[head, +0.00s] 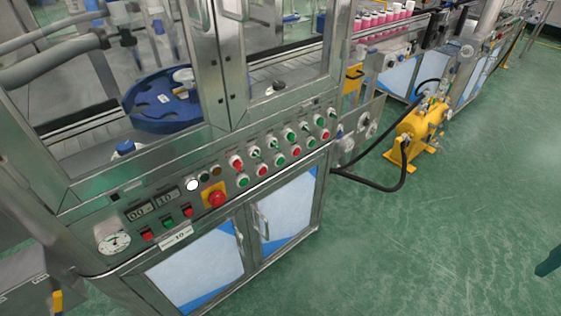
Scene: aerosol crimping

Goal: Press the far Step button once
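A steel control panel (222,176) runs along the front of a glazed machine, from the near lower left to the far upper right. It carries a row of several red and green round buttons and switches. The labels are too small to read, so I cannot tell which one is the far Step button. My gripper is not clearly in view.
A red emergency stop (216,198) on a yellow plate, a white lamp (193,184) and a gauge (114,242) sit at the near end. A yellow pump (421,130) with a black hose stands on the floor at right. The green floor (430,230) before the panel is clear.

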